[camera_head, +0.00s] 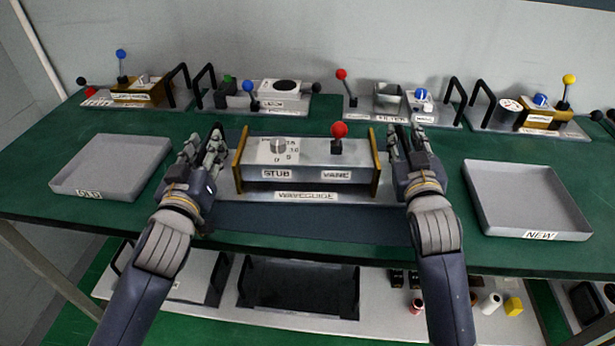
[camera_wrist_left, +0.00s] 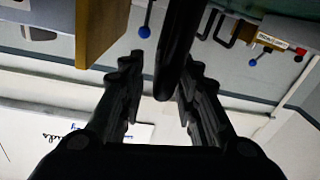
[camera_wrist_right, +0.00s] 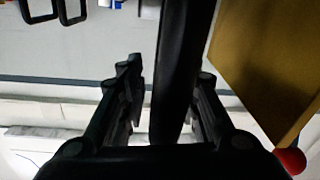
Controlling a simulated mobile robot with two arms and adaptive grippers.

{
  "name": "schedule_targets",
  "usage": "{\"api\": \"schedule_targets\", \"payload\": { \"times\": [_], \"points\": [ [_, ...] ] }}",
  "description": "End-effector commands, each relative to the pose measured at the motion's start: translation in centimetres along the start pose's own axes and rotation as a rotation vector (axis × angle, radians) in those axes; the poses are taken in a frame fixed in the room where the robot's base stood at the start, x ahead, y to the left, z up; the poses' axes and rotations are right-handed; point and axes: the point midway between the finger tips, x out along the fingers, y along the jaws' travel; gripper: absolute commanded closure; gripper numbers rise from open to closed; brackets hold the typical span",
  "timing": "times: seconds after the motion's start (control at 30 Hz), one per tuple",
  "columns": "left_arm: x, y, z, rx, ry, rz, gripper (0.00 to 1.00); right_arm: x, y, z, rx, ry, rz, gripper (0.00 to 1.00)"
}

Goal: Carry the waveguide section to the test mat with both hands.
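The waveguide section (camera_head: 305,175), with STUB, VANE and WAVEGUIDE labels, a dial, a red-knobbed lever and brass end plates, is at the middle of the bench. It is over a dark blue mat (camera_head: 310,222); I cannot tell whether it touches it. My left gripper (camera_head: 212,145) is at its left end and my right gripper (camera_head: 400,145) at its right end. In the left wrist view a black bar (camera_wrist_left: 180,45) passes between the parted fingers; in the right wrist view another black bar (camera_wrist_right: 175,70) does too. Gaps show beside both bars.
A grey OLD tray (camera_head: 70,182) is at the left and a grey NEW tray (camera_head: 540,228) at the right, both empty. Several handled modules with coloured levers line the back, including the FILTER module (camera_head: 365,113). A lower shelf (camera_head: 385,308) holds small parts.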

Motion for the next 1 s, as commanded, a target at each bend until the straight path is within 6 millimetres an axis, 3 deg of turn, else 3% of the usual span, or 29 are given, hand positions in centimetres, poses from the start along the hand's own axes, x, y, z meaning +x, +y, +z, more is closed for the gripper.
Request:
{"api": "schedule_targets", "payload": {
  "times": [0.3,0.5,0.77,1.0],
  "points": [
    [-5.8,0.0,0.1,-0.002,-0.003,0.000,0.70,0.0,0.0,0.0,0.000,0.000,0.000,0.70],
    [-8.3,0.0,0.1,-0.001,-0.001,0.000,0.70,0.0,0.0,0.0,0.000,0.000,0.000,0.70],
    [-9.4,0.0,-0.1,0.000,0.001,0.000,0.70,-0.3,0.0,0.1,0.000,-0.001,0.000,0.70],
    [-9.5,0.0,0.0,0.000,0.001,0.000,0.70,-3.4,-0.1,0.1,0.001,-0.003,-0.001,0.70]
  ]
}}
